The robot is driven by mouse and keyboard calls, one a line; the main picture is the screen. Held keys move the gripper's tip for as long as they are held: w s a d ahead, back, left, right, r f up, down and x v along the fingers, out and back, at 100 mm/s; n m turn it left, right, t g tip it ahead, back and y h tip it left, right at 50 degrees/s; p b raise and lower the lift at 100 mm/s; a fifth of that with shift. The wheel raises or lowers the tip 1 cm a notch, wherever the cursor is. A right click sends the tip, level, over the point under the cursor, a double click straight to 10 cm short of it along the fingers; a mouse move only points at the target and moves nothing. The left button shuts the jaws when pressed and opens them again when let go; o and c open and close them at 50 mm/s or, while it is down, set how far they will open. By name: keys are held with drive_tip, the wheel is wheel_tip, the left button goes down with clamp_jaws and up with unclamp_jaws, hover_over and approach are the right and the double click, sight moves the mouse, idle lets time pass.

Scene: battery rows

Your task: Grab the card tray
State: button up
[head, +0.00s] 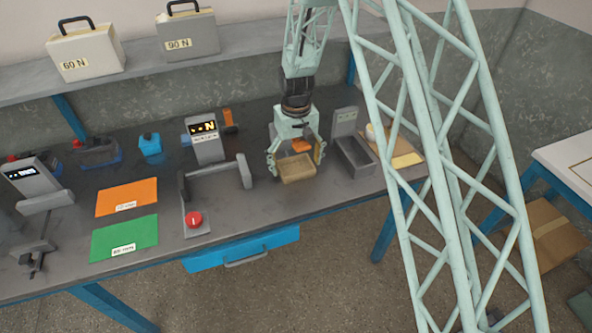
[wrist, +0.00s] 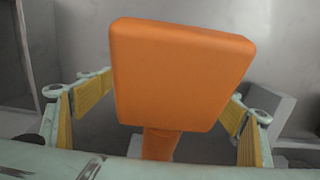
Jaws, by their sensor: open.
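An orange block (head: 301,146) shows between the fingers. In the wrist view, an orange block on a stem (wrist: 180,75) fills the middle between the open, yellow-padded fingers of my gripper (wrist: 165,100). The tray cannot be made out there.
A grey metal trough (head: 357,157) stands close to the right. A grey handle frame (head: 215,172), a display unit (head: 205,140) and a red button (head: 194,218) are to the left. Orange (head: 127,198) and green (head: 125,238) mats lie further left.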

sight(296, 171)
drive_tip(key=c, duration=0.9)
drive_tip(key=shift+r, duration=0.2)
drive_tip(key=shift+r+p, duration=0.3)
drive_tip(key=shift+r, duration=1.4)
drive_tip(key=shift+s+d+f, duration=0.1)
drive_tip(key=shift+s, duration=0.3)
drive_tip(key=s+d, duration=0.1)
drive_tip(key=s, duration=0.3)
drive_tip(key=s+d+r, duration=0.1)
drive_tip(key=s, duration=0.4)
drive_tip(key=s+d, duration=0.2)
drive_tip(key=s, duration=0.3)
drive_tip(key=shift+s+d+r, duration=0.1)
drive_tip(key=shift+s+r, duration=0.1)
drive_tip(key=shift+s, duration=0.05)
